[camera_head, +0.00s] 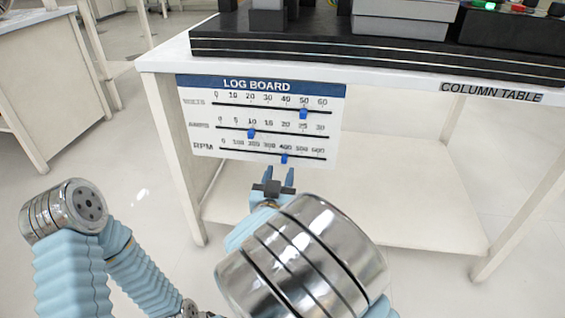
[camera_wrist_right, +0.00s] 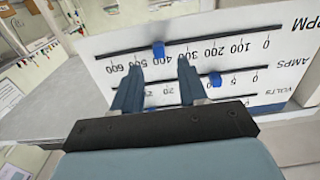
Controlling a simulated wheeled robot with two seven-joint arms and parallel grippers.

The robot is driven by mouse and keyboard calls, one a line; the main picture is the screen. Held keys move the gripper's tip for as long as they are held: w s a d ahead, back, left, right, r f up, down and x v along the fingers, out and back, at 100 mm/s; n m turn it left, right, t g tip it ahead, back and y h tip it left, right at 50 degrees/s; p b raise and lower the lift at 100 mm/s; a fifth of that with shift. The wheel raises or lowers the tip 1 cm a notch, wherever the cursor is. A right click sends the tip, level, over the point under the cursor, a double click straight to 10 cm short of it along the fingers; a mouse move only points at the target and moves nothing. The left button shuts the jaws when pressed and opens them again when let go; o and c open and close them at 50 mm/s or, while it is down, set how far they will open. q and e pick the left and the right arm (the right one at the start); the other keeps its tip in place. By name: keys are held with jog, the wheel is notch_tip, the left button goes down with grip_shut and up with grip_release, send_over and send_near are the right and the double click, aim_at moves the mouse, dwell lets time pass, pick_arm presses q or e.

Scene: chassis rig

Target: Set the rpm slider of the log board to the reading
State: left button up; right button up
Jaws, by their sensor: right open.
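The log board (camera_head: 205,150) hangs on the front of the column table. Its rpm slider (camera_head: 284,158) is a blue knob on the lowest track, close to the 400 mark. In the right wrist view the board is upside down, and the rpm slider (camera_wrist_right: 158,49) again sits close to 400. My right gripper (camera_head: 279,176) is open and empty, just below the rpm slider in the head view. In the wrist view its fingertips (camera_wrist_right: 160,70) are spread either side of the slider's line, apart from it. My left gripper is out of view. No rpm reading is legible.
The amps slider (camera_head: 251,133) is near 10 and the volts slider (camera_head: 303,113) near 50. The column table (camera_head: 385,88) carries a black base (camera_head: 350,57) with grey and black equipment. A green light (camera_head: 488,6) shows at upper right. Space below the board is open.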

jog(key=v, duration=0.8)
jog(key=shift+p, duration=0.45)
jog(key=shift+s+a, duration=0.1)
jog(key=shift+s, duration=0.05)
jog(key=s+d+f+n+g+y, duration=0.1)
jog(key=d+f+g, duration=0.2)
jog(key=f, duration=0.6)
jog(key=s+d+f+g+y, duration=0.1)
jog(key=d+f+g+y, duration=0.2)
jog(key=f, duration=0.6)
jog(key=d+f+n+g, duration=0.1)
jog(key=d+f+g, duration=0.25)
jog(key=f, duration=0.55)
jog(key=s+f+m+g+y, duration=0.1)
jog(key=s+f+g+y, duration=0.1)
jog(key=s+f+g, duration=0.3)
jog(key=s+f+g+y, duration=0.2)
jog(key=s+f, duration=0.1)
jog(key=s, duration=0.5)
notch_tip(320, 180, up, 12)
jog(key=p, duration=1.2)
jog(key=shift+s+y+p, duration=0.2)
jog(key=shift+y+p, duration=0.15)
jog(key=shift+y, duration=0.05)
